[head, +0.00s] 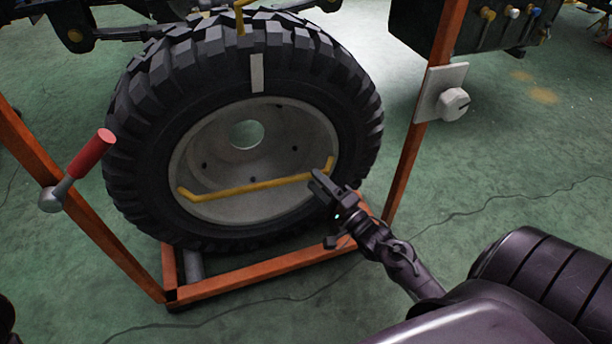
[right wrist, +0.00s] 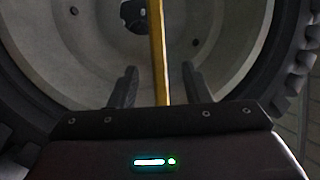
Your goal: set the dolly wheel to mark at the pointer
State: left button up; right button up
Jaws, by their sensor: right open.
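The dolly wheel (head: 140,130) is a large knobbly black tyre on a pale rim, upright in an orange frame. A pale mark (head: 257,73) is on the upper tyre sidewall. A yellow pointer (head: 240,22) hangs over the tyre top, a little left of the mark. A yellow bar (head: 250,187) crosses the lower rim, its right end bent upward. My right gripper (head: 322,188) is in front of the rim at the bar's right end. In the right wrist view, the open fingers (right wrist: 160,85) stand either side of the yellow bar (right wrist: 157,50), apart from it. My left gripper is out of view.
An orange frame (head: 270,268) surrounds the wheel. A crank with a red handle (head: 92,150) is on its left post, and a pale plate with a round knob (head: 453,104) is on the right post. Open green floor (head: 510,150) lies to the right. A dark vehicle stands behind.

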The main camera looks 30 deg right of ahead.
jog(key=b+x, duration=0.2)
jog(key=x, duration=0.3)
jog(key=shift+f, duration=0.1)
grip_shut()
